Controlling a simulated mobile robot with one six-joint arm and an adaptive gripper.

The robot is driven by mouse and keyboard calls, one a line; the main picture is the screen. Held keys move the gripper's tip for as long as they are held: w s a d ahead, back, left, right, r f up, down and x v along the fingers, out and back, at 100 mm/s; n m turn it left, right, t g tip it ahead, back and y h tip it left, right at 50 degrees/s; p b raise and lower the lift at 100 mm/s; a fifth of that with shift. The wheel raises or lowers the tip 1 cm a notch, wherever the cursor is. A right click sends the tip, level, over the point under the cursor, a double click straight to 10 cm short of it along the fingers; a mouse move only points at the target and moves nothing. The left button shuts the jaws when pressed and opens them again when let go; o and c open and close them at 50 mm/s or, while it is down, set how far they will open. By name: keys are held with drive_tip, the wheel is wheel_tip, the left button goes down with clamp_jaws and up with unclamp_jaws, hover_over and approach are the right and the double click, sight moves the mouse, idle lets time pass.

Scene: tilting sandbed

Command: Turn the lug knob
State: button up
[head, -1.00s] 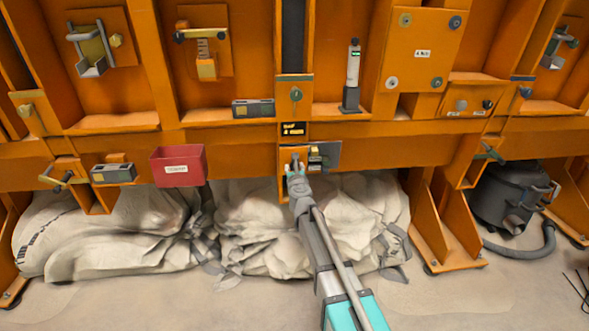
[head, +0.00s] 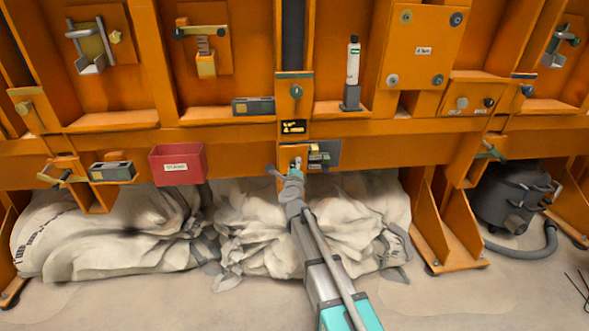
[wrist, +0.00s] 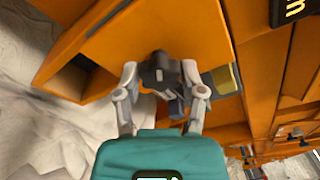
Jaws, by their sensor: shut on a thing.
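The lug knob (wrist: 160,70) is a dark grey, lobed knob in front of an orange bracket in the wrist view. My gripper (wrist: 161,78) has a grey finger on each side of it and is shut on it. In the head view my gripper (head: 287,170) is at the orange post below the small black display, and its fingers hide the knob there. The gripper is rolled, with one finger out to the left.
A grey plate with small blocks (head: 322,155) is just right of my gripper. A red bin (head: 178,165) hangs to the left. White sacks (head: 345,215) lie below, close under the arm. A black canister (head: 512,195) stands at the right.

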drive_tip(key=n+b, duration=0.1)
drive_tip(key=n, duration=0.3)
drive_tip(key=shift+w+f+t+h, duration=0.1)
drive_tip(key=shift+t+h, duration=0.2)
drive_tip(key=shift+t, duration=0.1)
drive_tip(key=n+b, duration=0.1)
drive_tip(key=n, duration=0.3)
drive_tip(key=shift+n+t, duration=0.3)
drive_tip(key=shift+n, duration=0.1)
drive_tip(key=n+b, duration=0.1)
drive_tip(key=n, duration=0.4)
drive_tip(key=shift+t+b, duration=0.3)
drive_tip(key=shift+t, duration=0.1)
drive_tip(key=n+y, duration=0.1)
drive_tip(key=n, duration=0.4)
drive_tip(key=shift+t+y+b, duration=0.3)
drive_tip(key=shift+y+b, duration=0.1)
drive_tip(key=shift+n, duration=0.3)
drive_tip(key=o, duration=1.1)
drive_tip(key=shift+o, duration=0.2)
